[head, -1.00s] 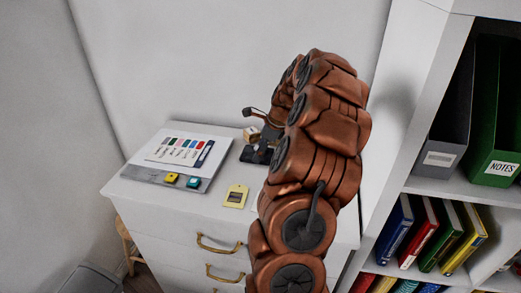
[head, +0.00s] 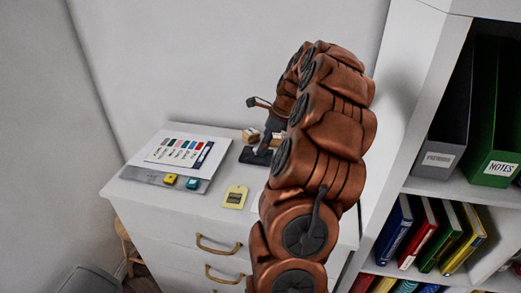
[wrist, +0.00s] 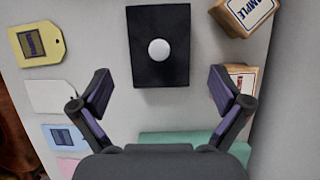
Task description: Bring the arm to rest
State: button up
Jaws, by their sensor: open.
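My gripper (wrist: 160,93) is open and empty in the wrist view, its two dark fingers wide apart above the white cabinet top. A black rectangular block (wrist: 144,70) with a white round knob (wrist: 159,50) lies ahead of the fingers and between their lines, not gripped. In the head view my copper arm arches over the right part of the white cabinet (head: 150,207) and hides much of its top. The gripper's fingertips are mostly hidden there. The black block (head: 250,156) shows in part beside the arm.
Two wooden blocks with labels (wrist: 246,12) (wrist: 243,78) lie by the right finger. Tags, one of them yellow (wrist: 37,44), lie at the left. A colour chart (head: 178,152) and a grey tray (head: 150,177) sit on the cabinet. A bookshelf (head: 435,189) stands close right of my arm.

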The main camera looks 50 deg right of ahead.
jog(key=v, duration=0.7)
jog(key=shift+s+r, duration=0.15)
jog(key=shift+r, duration=0.2)
jog(key=a+r+n+g, duration=0.1)
jog(key=a+n+g, duration=0.2)
jog(key=a+n, duration=1.75)
jog(key=s+a+f+n+g+h, duration=0.1)
jog(key=s+a+f+n, duration=0.2)
jog(key=s+a, duration=0.7)
jog(key=s+a+f+n+g+h, duration=0.1)
jog(key=s+a+f+n, duration=0.2)
jog(key=s+a+n, duration=0.4)
jog(key=s+a, duration=0.3)
jog(key=s, duration=0.1)
jog(key=shift+s+a+f+g, duration=0.35)
jog(key=shift+f+g, duration=0.05)
